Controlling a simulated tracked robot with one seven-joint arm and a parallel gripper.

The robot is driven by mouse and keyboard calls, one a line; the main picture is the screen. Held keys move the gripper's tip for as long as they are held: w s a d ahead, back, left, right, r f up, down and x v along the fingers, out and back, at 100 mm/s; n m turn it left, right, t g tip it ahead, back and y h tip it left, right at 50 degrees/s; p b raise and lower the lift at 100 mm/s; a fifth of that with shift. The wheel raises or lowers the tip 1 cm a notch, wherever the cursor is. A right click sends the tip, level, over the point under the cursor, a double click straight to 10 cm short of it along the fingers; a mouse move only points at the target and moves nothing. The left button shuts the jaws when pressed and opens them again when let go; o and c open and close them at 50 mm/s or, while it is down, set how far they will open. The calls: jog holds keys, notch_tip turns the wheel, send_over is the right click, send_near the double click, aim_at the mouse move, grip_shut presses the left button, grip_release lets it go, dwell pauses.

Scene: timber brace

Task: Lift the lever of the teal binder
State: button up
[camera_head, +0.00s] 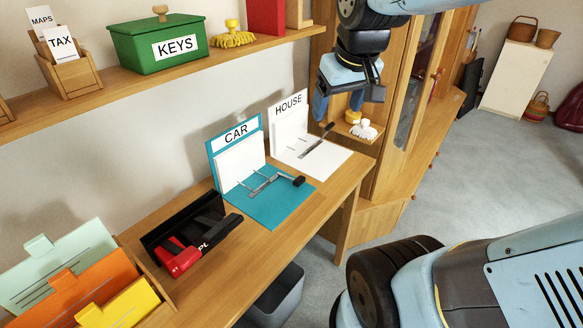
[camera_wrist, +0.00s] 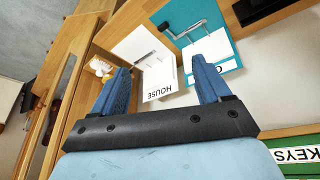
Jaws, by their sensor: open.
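The teal binder (camera_head: 276,207) lies open on the desk, with a CAR label on its upright cover. Its metal lever ends in a black knob (camera_head: 298,181) near the right edge and appears to lie low over the teal inside. In the wrist view the teal binder (camera_wrist: 226,49) is at the top, with its lever's black knob (camera_wrist: 165,28) to the left. My gripper (camera_head: 337,108) is open and empty, high above the desk's far end, right of and beyond the teal binder. In the wrist view its blue fingers (camera_wrist: 161,66) frame the white HOUSE binder.
The white HOUSE binder (camera_head: 325,157), with its own lever, stands open just beyond the teal one. A black tray (camera_head: 182,222) holding red and black tools is nearer. A shelf (camera_head: 140,86) with a green KEYS box (camera_head: 158,44) runs above. A wooden cabinet (camera_head: 400,120) stands at right.

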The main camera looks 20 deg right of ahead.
jog(key=w+f+n+g, duration=0.25)
jog(key=w+f, duration=0.55)
jog(key=w, duration=0.4)
jog(key=n+g, duration=0.2)
jog(key=n, duration=0.1)
send_over(301, 179)
notch_tip(301, 179, down, 15)
notch_tip(301, 179, down, 14)
jog(key=shift+s+a+r, duration=0.1)
jog(key=shift+c, duration=0.2)
